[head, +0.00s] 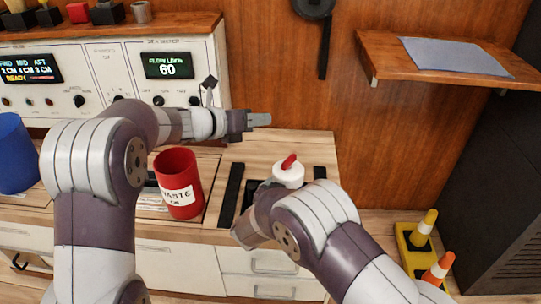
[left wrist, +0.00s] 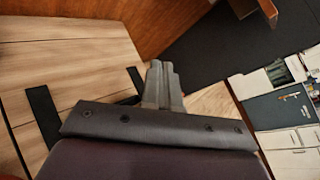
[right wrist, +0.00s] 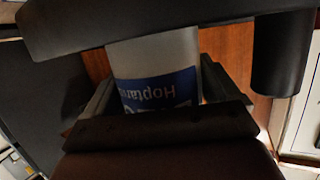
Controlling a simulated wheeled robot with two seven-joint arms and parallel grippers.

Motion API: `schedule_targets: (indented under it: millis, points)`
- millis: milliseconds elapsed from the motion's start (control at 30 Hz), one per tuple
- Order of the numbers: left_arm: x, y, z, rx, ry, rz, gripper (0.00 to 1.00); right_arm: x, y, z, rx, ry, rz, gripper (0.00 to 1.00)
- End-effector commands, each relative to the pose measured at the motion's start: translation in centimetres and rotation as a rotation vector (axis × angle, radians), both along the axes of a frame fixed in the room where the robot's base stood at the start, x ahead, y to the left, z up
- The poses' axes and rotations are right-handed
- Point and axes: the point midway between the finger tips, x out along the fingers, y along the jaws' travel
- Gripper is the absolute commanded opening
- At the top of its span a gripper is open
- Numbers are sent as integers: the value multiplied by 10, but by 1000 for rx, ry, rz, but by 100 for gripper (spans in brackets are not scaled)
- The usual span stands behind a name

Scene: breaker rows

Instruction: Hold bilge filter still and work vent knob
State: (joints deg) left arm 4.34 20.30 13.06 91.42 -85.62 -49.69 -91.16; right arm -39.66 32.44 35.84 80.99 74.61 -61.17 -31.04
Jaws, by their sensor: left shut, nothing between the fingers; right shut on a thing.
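The bilge filter (head: 289,174) is a white canister standing on the counter, with the red vent knob (head: 289,161) on top. In the right wrist view the white filter body (right wrist: 153,50) fills the space between the fingers and shows a blue label with upside-down lettering. My right gripper (right wrist: 155,95) is shut on the filter body; in the head view my own arm hides its fingers. My left gripper (head: 262,119) is shut and empty, above the counter, behind and left of the vent knob and apart from it. Its closed fingers show in the left wrist view (left wrist: 163,82).
A red waste can (head: 178,184) stands left of the filter, and a blue container (head: 13,152) is at the far left. Black strips (head: 231,194) lie on the counter. A control panel (head: 120,72) stands behind; a wooden shelf (head: 440,58) juts out at the right.

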Motion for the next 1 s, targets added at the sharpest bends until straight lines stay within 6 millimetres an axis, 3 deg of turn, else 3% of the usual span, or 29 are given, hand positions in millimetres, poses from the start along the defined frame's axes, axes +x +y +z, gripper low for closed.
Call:
schedule_targets:
  millis: [133,367,567,700,900,1000]
  points:
    - [17,0,8,-213,348,5,0,0,0,1,1,-3,0,32]
    - [20,13,6,-423,1010,202,0,0,0,1,1,-3,0,32]
    - [10,34,6,-563,1549,628,0,0,0,1,1,-3,0,32]
    - [-2,49,14,-701,1834,1043,0,0,0,1,1,-3,0,32]
    - [-20,61,10,-919,2095,1580,0,0,0,1,1,-3,0,32]
    - [-24,61,9,-1003,2164,1725,0,0,0,1,1,-3,0,32]
